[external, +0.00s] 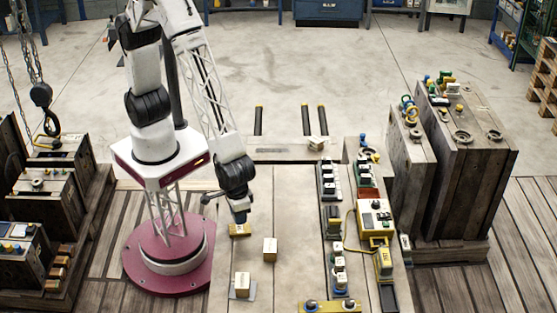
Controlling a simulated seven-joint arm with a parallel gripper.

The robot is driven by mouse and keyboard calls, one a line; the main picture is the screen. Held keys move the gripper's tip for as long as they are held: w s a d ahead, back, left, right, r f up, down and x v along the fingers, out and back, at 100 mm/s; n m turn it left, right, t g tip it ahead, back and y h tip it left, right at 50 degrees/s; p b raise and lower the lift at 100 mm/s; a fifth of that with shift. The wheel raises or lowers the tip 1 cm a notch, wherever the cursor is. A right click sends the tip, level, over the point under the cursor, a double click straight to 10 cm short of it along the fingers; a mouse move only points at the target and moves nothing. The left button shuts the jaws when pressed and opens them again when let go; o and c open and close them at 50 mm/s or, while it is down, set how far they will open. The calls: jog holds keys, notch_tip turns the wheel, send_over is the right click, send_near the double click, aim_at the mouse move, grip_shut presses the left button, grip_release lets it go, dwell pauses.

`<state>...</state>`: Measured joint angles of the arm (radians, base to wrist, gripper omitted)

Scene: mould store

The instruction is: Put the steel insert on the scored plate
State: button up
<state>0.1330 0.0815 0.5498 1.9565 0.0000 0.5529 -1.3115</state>
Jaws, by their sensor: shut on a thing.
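My gripper (240,217) points down over the left part of the pale bench top, shut on a small yellow-brown block (239,230). Whether this block is the steel insert, and whether it touches the bench, I cannot tell. A thin grey plate (251,294) lies near the front of the bench, with a pale tan block (242,280) standing on it or right against it. It may be the scored plate; no score marks can be made out. Another pale tan block (270,246) stands on the bench to the right of my gripper.
A row of dark holders with white-topped pieces (332,190) and a yellow-and-white device (375,217) fill the bench's right side. Another small block (316,143) lies at the far end. Tall wooden crates (463,190) stand at right. Bench between the tan blocks and the row is clear.

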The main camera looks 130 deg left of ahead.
aim_at(240, 229)
dwell(0.3)
jog(key=shift+f, duration=1.75)
jog(key=shift+f, duration=0.1)
jog(key=o, duration=1.1)
jog(key=shift+c, duration=0.2)
notch_tip(240, 229, up, 12)
jog(key=shift+r, duration=0.1)
jog(key=shift+r, duration=0.1)
